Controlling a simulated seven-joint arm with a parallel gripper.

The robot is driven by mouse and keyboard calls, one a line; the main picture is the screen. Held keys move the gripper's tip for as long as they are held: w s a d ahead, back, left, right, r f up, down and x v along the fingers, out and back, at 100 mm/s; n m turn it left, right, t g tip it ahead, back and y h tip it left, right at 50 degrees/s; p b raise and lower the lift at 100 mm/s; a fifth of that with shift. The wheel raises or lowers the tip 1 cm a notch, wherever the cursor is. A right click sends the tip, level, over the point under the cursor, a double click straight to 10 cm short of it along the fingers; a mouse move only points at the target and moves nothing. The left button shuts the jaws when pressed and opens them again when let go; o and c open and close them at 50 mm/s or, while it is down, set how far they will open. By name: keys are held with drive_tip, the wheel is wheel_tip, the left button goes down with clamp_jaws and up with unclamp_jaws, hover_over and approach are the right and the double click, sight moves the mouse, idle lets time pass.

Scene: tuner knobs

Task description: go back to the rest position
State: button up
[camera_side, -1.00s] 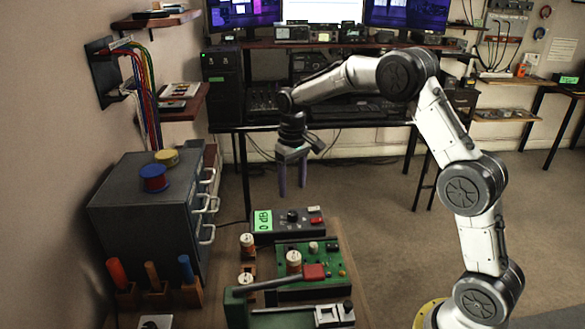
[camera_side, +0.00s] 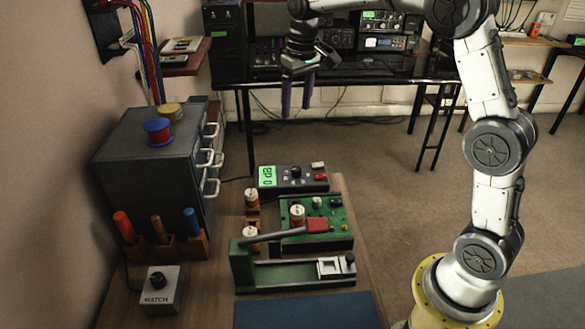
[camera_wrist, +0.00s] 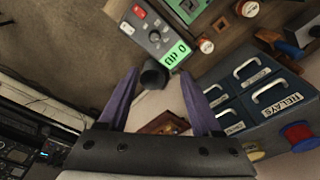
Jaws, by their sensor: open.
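My gripper (camera_side: 297,95) hangs high above the far end of the workbench in the side view, its two purple fingers pointing down. It is open, with nothing seen between the fingers in the side view. In the wrist view the fingers (camera_wrist: 160,95) stand apart, and the meter box (camera_wrist: 153,30) with its green display lies beyond them. In the side view the meter box (camera_side: 293,178) sits on the bench, well below my gripper. A black round shape (camera_wrist: 153,74) shows between the fingers in the wrist view; I cannot tell what it is.
A green circuit board (camera_side: 335,235) and a green lever fixture (camera_side: 295,274) stand on the bench. A grey drawer cabinet (camera_side: 150,165) with spools is at the left. A grey box with a knob (camera_side: 160,290) is in front. A desk (camera_side: 350,82) stands behind.

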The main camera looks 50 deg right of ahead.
drive_tip(key=s+a+r+t, duration=0.1)
drive_tip(key=s+a+r, duration=0.15)
drive_tip(key=s, duration=0.35)
drive_tip(key=s+a+r+n+t, duration=0.1)
drive_tip(key=s+r, duration=0.3)
drive_tip(key=s, duration=0.2)
drive_tip(key=s+a+r+t, duration=0.1)
drive_tip(key=s+a+r, duration=0.15)
drive_tip(key=s, duration=0.35)
drive_tip(key=s+f+t, duration=0.1)
drive_tip(key=s+f, duration=0.7)
drive_tip(key=s, duration=0.4)
drive_tip(key=shift+s+a+f+n, duration=0.25)
drive_tip(key=shift+a+f+n, duration=0.05)
drive_tip(key=shift+a+f, duration=0.1)
drive_tip(key=shift+s+r, duration=0.1)
